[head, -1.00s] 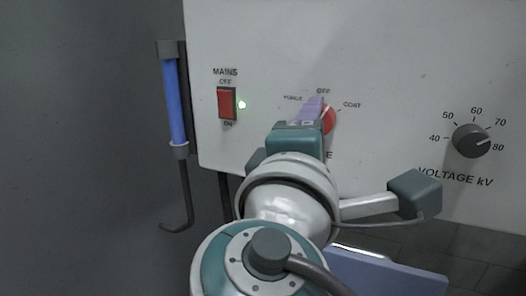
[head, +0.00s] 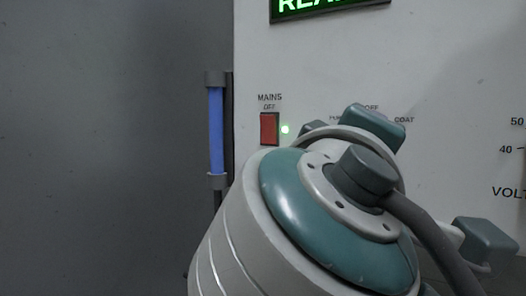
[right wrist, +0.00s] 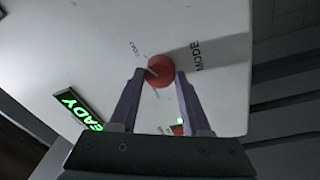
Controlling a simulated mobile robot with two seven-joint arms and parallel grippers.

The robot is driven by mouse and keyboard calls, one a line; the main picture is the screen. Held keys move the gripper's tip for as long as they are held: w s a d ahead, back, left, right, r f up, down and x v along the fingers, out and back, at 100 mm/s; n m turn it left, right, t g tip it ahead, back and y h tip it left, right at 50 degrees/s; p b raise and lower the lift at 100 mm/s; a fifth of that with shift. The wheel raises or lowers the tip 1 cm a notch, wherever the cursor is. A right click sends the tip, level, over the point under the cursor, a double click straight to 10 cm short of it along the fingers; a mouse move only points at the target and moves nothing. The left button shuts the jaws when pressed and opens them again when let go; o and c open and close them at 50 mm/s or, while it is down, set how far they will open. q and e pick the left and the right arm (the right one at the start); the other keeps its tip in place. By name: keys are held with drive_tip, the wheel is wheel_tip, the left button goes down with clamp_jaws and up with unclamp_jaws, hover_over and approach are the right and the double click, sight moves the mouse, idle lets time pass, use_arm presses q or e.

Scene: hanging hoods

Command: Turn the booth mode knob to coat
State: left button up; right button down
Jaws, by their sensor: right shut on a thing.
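The red round mode knob (right wrist: 160,70) sits on the white booth panel in the right wrist view. My right gripper (right wrist: 160,76) has its two purple fingers on either side of the knob and is shut on it. A pale pointer mark shows on the knob's left side; I cannot tell exactly which label it points to. The COAT label (right wrist: 138,49) is up and left of the knob there. In the head view the COAT label (head: 404,119) shows, but my right arm hides the knob and fingers. My left gripper is not in view.
The red mains switch (head: 269,129) and its lit green lamp (head: 285,129) are left of my arm. A green lit sign (head: 330,4) is above. A blue tube (head: 216,130) hangs at the panel's left edge. The voltage scale (head: 507,150) is at the right.

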idle(0.3)
drive_tip(key=shift+c, duration=1.8)
unclamp_jaws()
